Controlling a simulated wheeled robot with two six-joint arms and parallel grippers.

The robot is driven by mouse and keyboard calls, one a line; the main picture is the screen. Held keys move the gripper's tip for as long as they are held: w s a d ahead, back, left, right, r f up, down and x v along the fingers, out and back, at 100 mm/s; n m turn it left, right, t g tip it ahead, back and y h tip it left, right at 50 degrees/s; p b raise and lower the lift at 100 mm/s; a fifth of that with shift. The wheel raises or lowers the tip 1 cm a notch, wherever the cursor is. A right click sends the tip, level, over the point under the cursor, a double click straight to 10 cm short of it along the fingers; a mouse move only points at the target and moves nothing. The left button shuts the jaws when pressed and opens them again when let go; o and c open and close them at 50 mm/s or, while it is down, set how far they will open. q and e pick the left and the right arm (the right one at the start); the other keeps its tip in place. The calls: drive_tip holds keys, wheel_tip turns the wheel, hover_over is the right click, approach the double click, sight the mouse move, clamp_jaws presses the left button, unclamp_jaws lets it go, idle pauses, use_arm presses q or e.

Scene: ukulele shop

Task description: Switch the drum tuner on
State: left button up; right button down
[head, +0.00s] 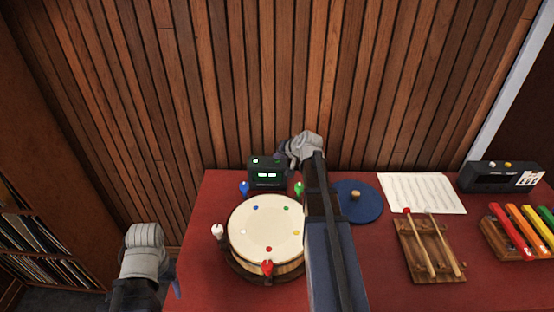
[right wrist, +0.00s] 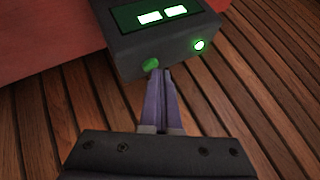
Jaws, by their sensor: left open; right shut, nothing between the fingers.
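The drum tuner (head: 267,172) is a small black box at the back of the red table, behind the drum (head: 266,226). Its display is lit green. In the right wrist view the tuner (right wrist: 165,35) shows a green button (right wrist: 150,64) and a glowing green light (right wrist: 199,45). My right gripper (head: 282,156) is shut and empty at the tuner's upper right in the head view. In the right wrist view its fingertips (right wrist: 160,72) are at the green button; whether they touch it I cannot tell. My left gripper (head: 176,286) is open, left of the table, mostly hidden.
Coloured pegs stand around the drum. A blue disc (head: 358,201), a music sheet (head: 422,193), a wooden stand with mallets (head: 429,249), coloured bars (head: 518,232) and another black box (head: 499,176) lie to the right. A slatted wood wall (head: 270,80) rises close behind the table.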

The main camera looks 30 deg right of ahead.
drive_tip(key=shift+r+p, duration=0.4)
drive_tip(key=shift+r, duration=0.1)
wheel_tip(320, 180, up, 6)
drive_tip(key=p, duration=0.6)
